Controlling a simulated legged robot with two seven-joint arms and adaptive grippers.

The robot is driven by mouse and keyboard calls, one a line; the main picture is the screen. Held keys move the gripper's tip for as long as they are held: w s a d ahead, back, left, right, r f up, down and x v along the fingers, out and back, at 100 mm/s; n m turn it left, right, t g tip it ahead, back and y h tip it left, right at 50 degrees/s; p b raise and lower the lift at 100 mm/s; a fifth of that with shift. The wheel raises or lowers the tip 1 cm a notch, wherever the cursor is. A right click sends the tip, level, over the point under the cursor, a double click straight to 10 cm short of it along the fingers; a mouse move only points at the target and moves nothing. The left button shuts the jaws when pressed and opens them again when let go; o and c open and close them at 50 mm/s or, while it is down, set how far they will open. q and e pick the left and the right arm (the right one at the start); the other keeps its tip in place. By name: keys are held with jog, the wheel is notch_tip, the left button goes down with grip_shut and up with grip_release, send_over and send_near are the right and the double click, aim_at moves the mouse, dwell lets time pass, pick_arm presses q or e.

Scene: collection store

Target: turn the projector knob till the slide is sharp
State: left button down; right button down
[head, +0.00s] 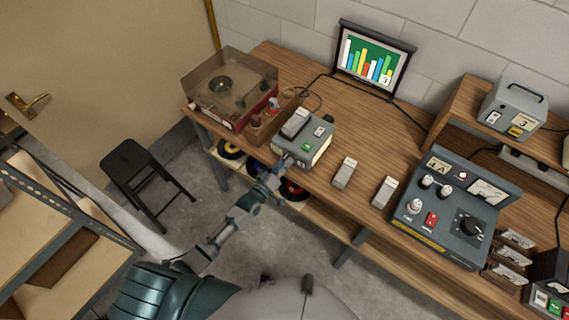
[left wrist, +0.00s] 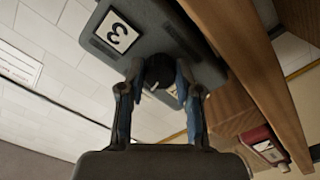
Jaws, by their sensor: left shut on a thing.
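The grey slide projector (head: 318,152) stands near the front edge of the wooden bench, with a slide holder on top. The screen (head: 372,62) at the back of the bench shows a chart of coloured bars on green; its edges look crisp at this size. My left gripper (head: 282,163) is at the projector's front. In the left wrist view its fingers are shut on the black knob (left wrist: 160,68), one on each side. The grey projector face (left wrist: 150,25) with a label 3 is behind the knob. My right gripper is not in view.
A record player (head: 228,88) stands left of the projector. Two small grey boxes (head: 344,172) (head: 384,192) lie to its right, then a grey control panel (head: 455,208). A black stool (head: 135,165) stands on the floor at left. Bare bench lies before the screen.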

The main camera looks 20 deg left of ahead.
pick_arm(q)
jog(key=shift+w+a+r, duration=0.1)
jog(key=c, duration=0.8)
grip_release()
jog(key=v, duration=1.2)
jog(key=shift+a, duration=0.1)
